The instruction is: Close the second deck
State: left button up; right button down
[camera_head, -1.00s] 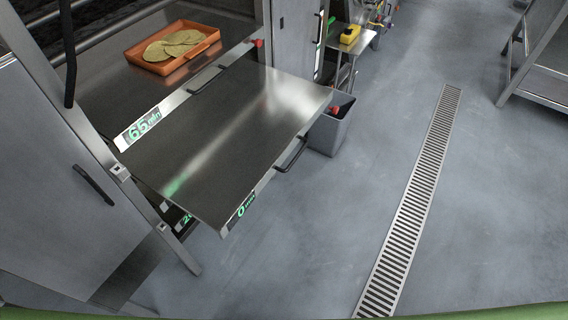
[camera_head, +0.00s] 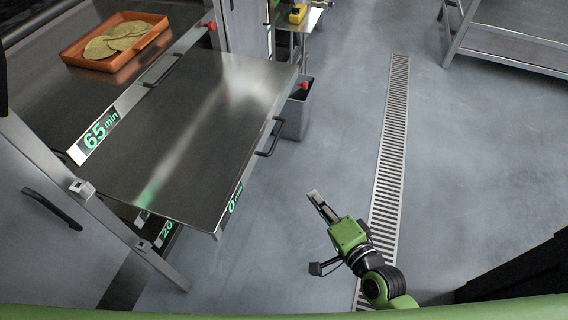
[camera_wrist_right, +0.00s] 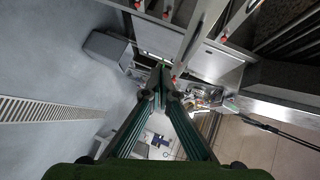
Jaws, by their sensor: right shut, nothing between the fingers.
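The deck labelled "0 min" (camera_head: 190,120) is a flat metal shelf pulled out from the rack in the head view, with a black handle (camera_head: 270,138) on its front edge. Above and behind it is the deck labelled "65 min" (camera_head: 75,92), which bears an orange tray (camera_head: 78,52) of flat round chips (camera_head: 115,40). My right gripper (camera_head: 318,201) is shut and empty, over the floor to the right of the pulled-out deck and apart from its handle. It also shows in the right wrist view (camera_wrist_right: 161,72). My left gripper is not in view.
A grey bin (camera_head: 293,118) stands beyond the deck's far right corner. A floor drain grate (camera_head: 390,140) runs along the floor, and a metal table (camera_head: 510,42) stands at the upper right. The floor between deck and grate is clear.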

notch_tip(320, 180, up, 5)
jog(key=m, duration=0.1)
jog(key=w+a+f+t, duration=0.1)
jog(key=w+a, duration=0.7)
jog(key=w, duration=0.2)
jog(key=shift+a+f+y+p, duration=0.3)
jog(key=shift+a+f+p, duration=0.05)
jog(key=shift+f+p, duration=0.05)
